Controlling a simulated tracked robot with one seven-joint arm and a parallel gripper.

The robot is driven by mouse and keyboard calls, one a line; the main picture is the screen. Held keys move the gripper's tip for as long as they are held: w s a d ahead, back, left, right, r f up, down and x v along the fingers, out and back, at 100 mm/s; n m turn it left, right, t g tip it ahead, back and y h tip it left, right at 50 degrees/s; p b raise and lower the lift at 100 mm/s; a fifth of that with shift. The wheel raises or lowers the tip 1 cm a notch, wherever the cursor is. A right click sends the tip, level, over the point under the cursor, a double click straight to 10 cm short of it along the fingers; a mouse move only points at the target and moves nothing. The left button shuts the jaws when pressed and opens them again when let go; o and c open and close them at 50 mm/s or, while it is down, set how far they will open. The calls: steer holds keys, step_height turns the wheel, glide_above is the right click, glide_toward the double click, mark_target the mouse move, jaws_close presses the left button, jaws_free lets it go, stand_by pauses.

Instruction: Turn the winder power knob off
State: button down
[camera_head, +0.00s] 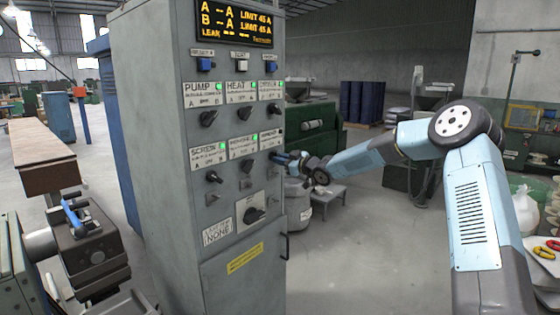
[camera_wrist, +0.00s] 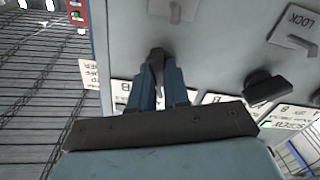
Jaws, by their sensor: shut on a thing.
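The grey control cabinet (camera_head: 150,120) stands in the middle of the head view with two rows of black knobs under white labels. My gripper (camera_head: 281,157) is at the cabinet's right edge, at the rightmost knob of the lower row, below a small label (camera_head: 270,133) too blurred to read surely. In the wrist view my gripper (camera_wrist: 158,72) is shut on a dark knob (camera_wrist: 156,56), mostly hidden between the fingers. The knob's turned position cannot be told. A neighbouring black knob (camera_wrist: 265,87) is clear of the fingers.
A lit display (camera_head: 236,23) tops the cabinet. A larger rotary switch (camera_head: 254,215) sits low on it, and a metal tab (camera_wrist: 293,42) marked LOCK is near the gripper. A grey bin (camera_head: 298,204) stands behind my gripper.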

steer(key=shift+d+m, duration=0.1)
steer(key=shift+m, duration=1.8)
steer(key=c, duration=1.4)
jaws_free()
steer(key=shift+d, duration=0.1)
steer(key=o, duration=0.3)
steer(key=v, duration=1.3)
steer(key=shift+s+d, duration=0.2)
